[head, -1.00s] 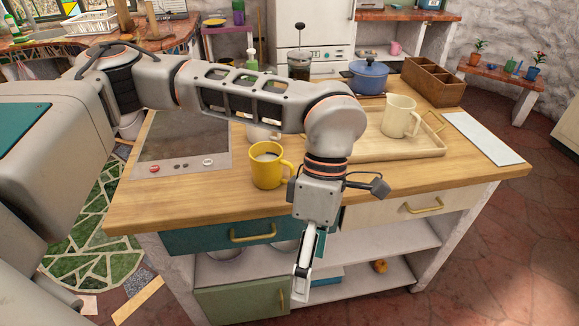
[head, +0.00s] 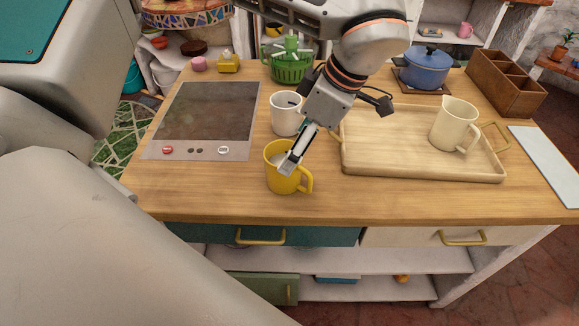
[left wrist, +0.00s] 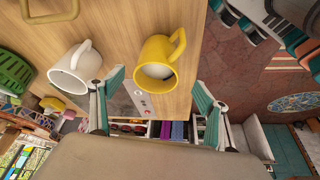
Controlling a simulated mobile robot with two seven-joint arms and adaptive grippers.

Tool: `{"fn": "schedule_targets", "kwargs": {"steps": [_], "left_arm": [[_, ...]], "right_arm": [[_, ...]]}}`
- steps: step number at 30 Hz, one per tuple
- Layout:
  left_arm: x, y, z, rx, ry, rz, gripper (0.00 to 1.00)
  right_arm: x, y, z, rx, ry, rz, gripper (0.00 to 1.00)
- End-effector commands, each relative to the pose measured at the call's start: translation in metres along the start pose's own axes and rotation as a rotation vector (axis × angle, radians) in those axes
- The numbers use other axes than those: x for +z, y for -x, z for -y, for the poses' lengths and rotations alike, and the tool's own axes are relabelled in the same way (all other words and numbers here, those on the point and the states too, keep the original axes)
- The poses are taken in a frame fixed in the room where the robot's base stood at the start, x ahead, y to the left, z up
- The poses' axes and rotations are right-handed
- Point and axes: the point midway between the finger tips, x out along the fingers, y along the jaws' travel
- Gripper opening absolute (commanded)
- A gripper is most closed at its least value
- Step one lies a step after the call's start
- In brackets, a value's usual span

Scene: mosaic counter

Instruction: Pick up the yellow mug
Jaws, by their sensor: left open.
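The yellow mug (head: 282,185) stands upright near the front edge of the wooden counter (head: 210,195), its handle pointing right. My left gripper (head: 293,163) is tilted down over it in the head view, and a finger overlaps the mug's opening. In the left wrist view, the open fingers (left wrist: 150,92) are spread apart, with the yellow mug (left wrist: 155,48) ahead of the gap between them. No grip on the mug shows. Whether a fingertip touches the rim, I cannot tell. My right gripper is not in view.
A white mug (head: 284,118) stands just behind the yellow one, close to one finger in the wrist view. A wooden tray (head: 375,166) with a cream jug (head: 452,127) lies to the right. A cooktop (head: 208,112) is on the left. The front counter strip is clear.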

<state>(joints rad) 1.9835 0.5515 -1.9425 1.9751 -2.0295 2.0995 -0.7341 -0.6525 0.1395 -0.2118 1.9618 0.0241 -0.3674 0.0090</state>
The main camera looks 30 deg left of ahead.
Motion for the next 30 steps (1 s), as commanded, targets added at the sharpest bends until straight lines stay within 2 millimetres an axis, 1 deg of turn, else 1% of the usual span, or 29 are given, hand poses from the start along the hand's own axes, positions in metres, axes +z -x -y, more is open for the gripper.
{"fn": "schedule_targets", "kwargs": {"steps": [2, 5, 9, 12, 15, 21, 22, 28, 29, 30], "left_arm": [[-0.001, -0.008, 0.000, -0.002, 0.000, 0.000, 0.75], [-0.003, -0.019, -0.002, -0.004, 0.001, 0.000, 0.75], [-0.005, -0.041, -0.004, -0.004, 0.000, 0.000, 0.75], [-0.004, -0.051, -0.004, -0.003, 0.000, 0.000, 0.75], [-0.004, -0.056, -0.004, -0.001, 0.000, 0.001, 0.75], [-0.004, -0.056, -0.004, -0.001, 0.000, 0.001, 0.75], [-0.004, -0.056, -0.004, -0.001, 0.000, 0.001, 0.73], [-0.004, -0.056, -0.004, -0.001, 0.000, 0.001, 0.21], [-0.004, -0.056, -0.004, -0.001, 0.000, 0.001, 0.18], [-0.004, -0.055, -0.005, 0.000, 0.001, 0.001, 0.18]], "right_arm": [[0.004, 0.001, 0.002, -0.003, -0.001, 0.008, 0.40], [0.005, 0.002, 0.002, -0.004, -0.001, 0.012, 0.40], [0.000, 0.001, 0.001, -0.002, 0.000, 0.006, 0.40], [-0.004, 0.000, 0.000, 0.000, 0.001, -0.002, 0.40], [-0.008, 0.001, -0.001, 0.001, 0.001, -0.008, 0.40], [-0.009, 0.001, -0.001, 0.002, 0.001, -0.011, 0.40], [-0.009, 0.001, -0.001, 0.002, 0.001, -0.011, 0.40], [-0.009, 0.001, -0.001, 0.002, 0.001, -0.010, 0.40], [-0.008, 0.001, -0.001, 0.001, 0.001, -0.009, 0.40], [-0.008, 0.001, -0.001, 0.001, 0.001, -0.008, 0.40]]}}
